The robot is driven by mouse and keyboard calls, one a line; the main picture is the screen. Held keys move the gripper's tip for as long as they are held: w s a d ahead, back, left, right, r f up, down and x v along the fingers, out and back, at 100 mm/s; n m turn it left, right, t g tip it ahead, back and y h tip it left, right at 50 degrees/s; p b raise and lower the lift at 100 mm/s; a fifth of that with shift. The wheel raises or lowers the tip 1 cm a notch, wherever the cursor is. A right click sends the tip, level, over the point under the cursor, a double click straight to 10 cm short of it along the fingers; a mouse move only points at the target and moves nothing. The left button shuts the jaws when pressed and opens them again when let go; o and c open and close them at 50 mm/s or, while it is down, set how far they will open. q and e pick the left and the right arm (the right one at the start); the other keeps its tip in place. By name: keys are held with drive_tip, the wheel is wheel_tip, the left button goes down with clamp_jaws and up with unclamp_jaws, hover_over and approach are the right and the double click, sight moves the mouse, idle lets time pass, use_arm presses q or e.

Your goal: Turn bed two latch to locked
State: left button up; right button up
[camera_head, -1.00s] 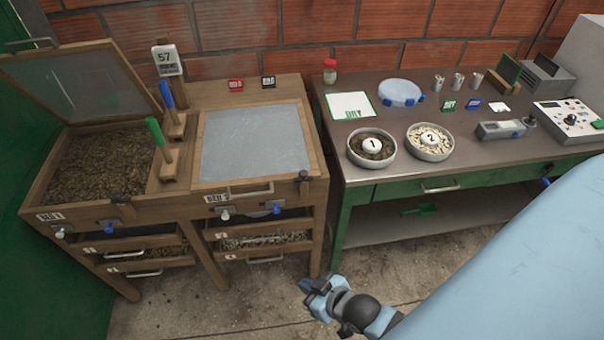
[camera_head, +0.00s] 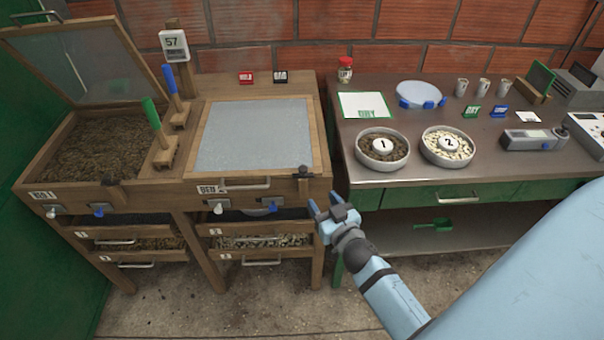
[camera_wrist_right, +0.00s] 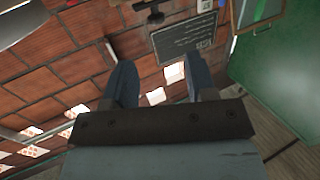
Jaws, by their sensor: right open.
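Bed two (camera_head: 321,150) is the right wooden bed, with its grey lid closed. A small dark fitting (camera_head: 303,175), which looks like the latch, sits at its front right corner. Whether it is locked is too small to tell. Below the front handle are a white knob (camera_head: 217,208) and a blue knob (camera_head: 270,208). My right gripper (camera_head: 322,200) is open and empty, just right of and below the dark fitting, apparently apart from it. The right wrist view shows its two blue fingers (camera_wrist_right: 160,82) spread, with nothing between them. My left gripper is out of view.
Bed one (camera_head: 160,187) stands at left with its lid raised. The work table (camera_head: 342,150) at right holds two bowls (camera_head: 382,148) and several tools. A green scoop (camera_head: 435,224) lies on its lower shelf. The floor in front is clear.

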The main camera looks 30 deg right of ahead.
sight(305, 171)
drive_tip(key=w, duration=0.4)
drive_tip(key=w+d+p, duration=0.1)
drive_tip(key=w, duration=0.3)
drive_tip(key=w+d, duration=0.1)
drive_tip(key=w, duration=0.4)
drive_tip(key=shift+d+r, duration=0.15)
drive_tip(key=shift+d, duration=0.1)
drive_tip(key=shift+w+d, duration=0.15)
drive_tip(key=shift+w, duration=0.55)
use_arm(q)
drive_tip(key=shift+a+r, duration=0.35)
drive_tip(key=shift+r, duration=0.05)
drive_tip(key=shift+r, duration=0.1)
use_arm(e)
drive_tip(key=shift+c, duration=0.2)
drive_tip(key=c, duration=0.8)
use_arm(q)
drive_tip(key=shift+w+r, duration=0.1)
drive_tip(key=shift+p, duration=0.35)
